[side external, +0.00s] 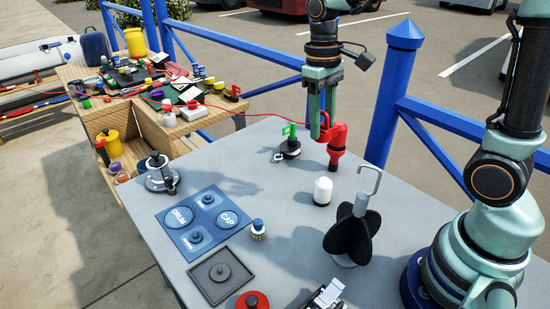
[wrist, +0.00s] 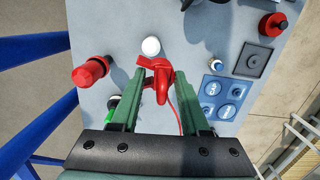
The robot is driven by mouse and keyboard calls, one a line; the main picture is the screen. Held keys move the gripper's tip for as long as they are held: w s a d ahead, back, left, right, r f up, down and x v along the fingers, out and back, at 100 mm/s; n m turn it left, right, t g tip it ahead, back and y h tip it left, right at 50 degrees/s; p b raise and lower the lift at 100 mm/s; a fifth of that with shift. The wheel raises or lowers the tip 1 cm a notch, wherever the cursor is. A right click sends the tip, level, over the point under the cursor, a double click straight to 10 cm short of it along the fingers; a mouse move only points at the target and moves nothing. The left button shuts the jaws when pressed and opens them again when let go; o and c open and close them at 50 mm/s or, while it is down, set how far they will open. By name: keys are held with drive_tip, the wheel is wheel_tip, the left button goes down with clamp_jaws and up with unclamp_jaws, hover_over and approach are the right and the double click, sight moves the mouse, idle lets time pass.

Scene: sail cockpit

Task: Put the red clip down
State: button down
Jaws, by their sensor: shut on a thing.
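My gripper (side external: 324,132) is over the far part of the grey table (side external: 262,150), near its far edge. In the wrist view, its two green fingers (wrist: 161,74) are shut on the red clip (wrist: 161,85). The clip is between the fingertips and appears to be above the table. A thin red cord trails from it. In the side view, the clip is partly hidden by the fingers and overlaps a red cylinder (side external: 336,148). That cylinder stands apart to the left in the wrist view (wrist: 90,72).
A white cylinder (side external: 322,191) and a black finned piece with a hook (side external: 352,232) stand nearer. A green-flagged piece (side external: 290,146) is left of my gripper. A blue tray (side external: 205,222) and a dark square tray (side external: 219,274) lie front left. Blue railing posts (side external: 388,95) rise behind.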

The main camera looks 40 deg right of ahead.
drive_tip(key=shift+s+f+m, duration=0.15)
drive_tip(key=shift+s+f, duration=0.2)
drive_tip(key=shift+f, duration=0.2)
drive_tip(key=shift+s+f+m, duration=0.15)
drive_tip(key=shift+s+f, duration=0.2)
drive_tip(key=shift+f, duration=0.2)
drive_tip(key=n, duration=0.1)
drive_tip(key=a+n, duration=0.1)
drive_tip(key=n, duration=0.1)
drive_tip(key=r+n, duration=0.1)
drive_tip(key=shift+w+a+n, duration=0.15)
drive_tip(key=shift+a+n, duration=0.15)
drive_tip(key=shift+a, duration=0.05)
drive_tip(key=a+r+n, duration=0.2)
drive_tip(key=a+n, duration=0.2)
drive_tip(key=n, duration=0.9)
wheel_tip(320, 180, down, 20)
drive_tip(key=shift+a, duration=0.15)
